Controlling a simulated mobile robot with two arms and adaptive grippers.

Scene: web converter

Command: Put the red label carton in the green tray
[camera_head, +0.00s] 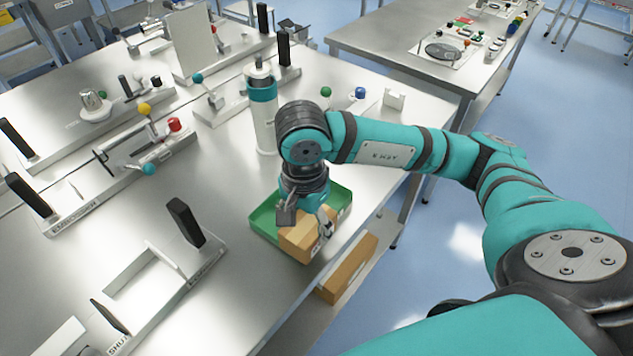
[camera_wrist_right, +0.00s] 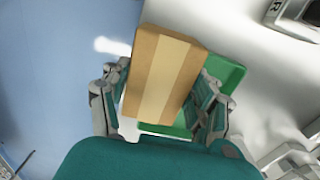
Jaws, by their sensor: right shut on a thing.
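My right gripper (camera_head: 308,222) is shut on a brown cardboard carton (camera_head: 299,244). In the right wrist view, the fingers of the gripper (camera_wrist_right: 162,92) are on both sides of the carton (camera_wrist_right: 160,75), which has a pale tape strip along it. No red label shows on the faces I see. The green tray (camera_head: 264,219) lies on the metal table near its edge. The carton is over the front part of the tray and overlaps its front rim; I cannot tell whether it touches the tray. The tray (camera_wrist_right: 226,76) also shows behind the carton in the wrist view. My left gripper is out of view.
A second brown carton (camera_head: 346,269) is lower down, beyond the table's edge. A white and teal cylinder (camera_head: 263,115) stands behind the tray. White fixtures with black handles (camera_head: 186,222) are at left. Bare tabletop (camera_head: 215,180) lies left of the tray.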

